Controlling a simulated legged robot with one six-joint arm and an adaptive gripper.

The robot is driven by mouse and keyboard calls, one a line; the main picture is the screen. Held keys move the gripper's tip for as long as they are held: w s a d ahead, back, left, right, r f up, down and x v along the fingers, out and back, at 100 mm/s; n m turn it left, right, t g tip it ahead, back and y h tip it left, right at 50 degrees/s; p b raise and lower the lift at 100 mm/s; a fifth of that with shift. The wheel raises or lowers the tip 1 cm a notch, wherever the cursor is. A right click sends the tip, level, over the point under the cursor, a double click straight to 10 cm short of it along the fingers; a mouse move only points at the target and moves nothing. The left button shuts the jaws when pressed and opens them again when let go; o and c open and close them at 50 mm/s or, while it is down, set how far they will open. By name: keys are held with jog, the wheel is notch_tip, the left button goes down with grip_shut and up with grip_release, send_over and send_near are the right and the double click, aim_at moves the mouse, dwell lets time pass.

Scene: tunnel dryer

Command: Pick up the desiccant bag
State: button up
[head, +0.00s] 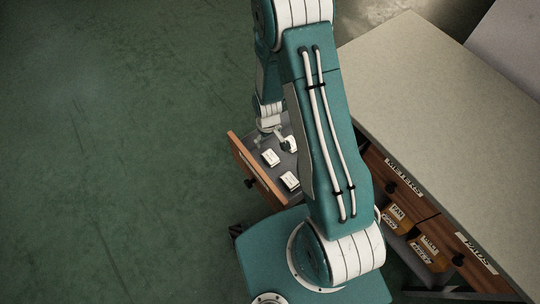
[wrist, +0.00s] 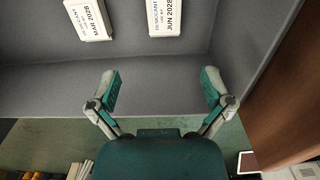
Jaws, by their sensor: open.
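Small white desiccant bags lie in an open grey-lined drawer (head: 245,155). In the head view one bag (head: 270,157) lies near the middle, another (head: 289,180) nearer my base, and a third white item (head: 291,143) is partly hidden by my arm. The wrist view shows two bags at the top: the left one (wrist: 88,19) reads MAR 2028, the right one (wrist: 166,17) JUN 2028. My gripper (wrist: 160,84) is open and empty, its fingers apart over the drawer's edge, with both bags beyond the fingertips. It also shows at the drawer's far end (head: 274,139).
The drawer's wooden front (wrist: 290,80) stands at the right in the wrist view. A bench (head: 440,80) with drawers labelled METERS (head: 404,177) and PADS (head: 476,253) fills the right of the head view. Brown labelled containers (head: 396,216) sit below. Green floor at left is clear.

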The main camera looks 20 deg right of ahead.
aim_at(268, 153)
notch_tip(268, 153, down, 3)
jog(key=shift+f, duration=0.2)
jog(key=shift+s+a+f, duration=0.1)
jog(key=shift+s+f, duration=0.1)
jog(key=shift+f, duration=1.2)
jog(key=shift+s+a+f, duration=0.1)
jog(key=shift+s+f, duration=0.05)
jog(key=shift+f, duration=1.2)
jog(key=c, duration=1.2)
